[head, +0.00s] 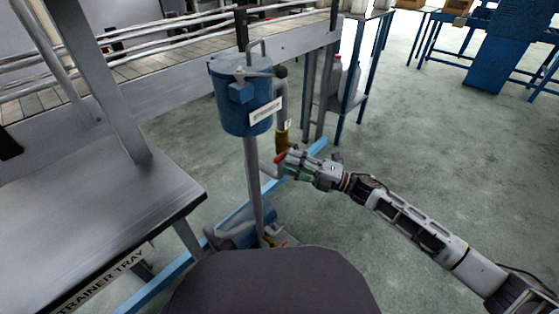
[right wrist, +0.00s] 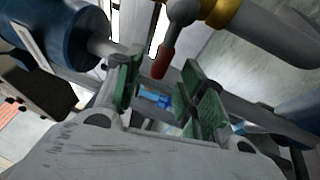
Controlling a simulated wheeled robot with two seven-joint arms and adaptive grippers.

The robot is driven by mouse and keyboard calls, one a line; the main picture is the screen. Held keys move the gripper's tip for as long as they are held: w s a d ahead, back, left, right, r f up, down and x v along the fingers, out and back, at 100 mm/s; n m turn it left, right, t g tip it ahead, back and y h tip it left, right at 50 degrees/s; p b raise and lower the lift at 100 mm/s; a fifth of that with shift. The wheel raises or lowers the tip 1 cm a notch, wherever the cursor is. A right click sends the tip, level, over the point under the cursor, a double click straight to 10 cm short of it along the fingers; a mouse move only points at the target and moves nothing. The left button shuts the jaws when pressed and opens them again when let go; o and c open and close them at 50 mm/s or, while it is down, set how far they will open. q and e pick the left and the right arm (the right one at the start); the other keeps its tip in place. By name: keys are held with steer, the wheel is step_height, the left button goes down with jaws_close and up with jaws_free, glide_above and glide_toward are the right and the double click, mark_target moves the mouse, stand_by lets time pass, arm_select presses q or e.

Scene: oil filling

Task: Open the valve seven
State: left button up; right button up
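A valve with a red-tipped lever (head: 281,157) sits on the pipe below the blue tank (head: 243,100). A brass-coloured pipe fitting (head: 282,138) is just above it. My right gripper (head: 288,165) is at the lever. In the right wrist view, the red lever handle (right wrist: 163,62) points down between the green-padded fingers of my right gripper (right wrist: 158,88). The fingers are apart, with gaps visible beside the handle. The valve body joins a yellow pipe fitting (right wrist: 222,12) at the top. No number is readable on the valve. My left gripper is not in view.
A grey metal table (head: 90,205) with a tray label stands at the left. A roller conveyor (head: 160,60) runs behind the tank. A blue floor frame (head: 165,285) and a pump-like blue unit (head: 245,228) are below the tank. Open floor (head: 450,150) lies to the right.

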mark_target(279, 159)
steer(key=shift+b+x, duration=0.45)
steer(key=shift+x, duration=1.75)
jaws_close()
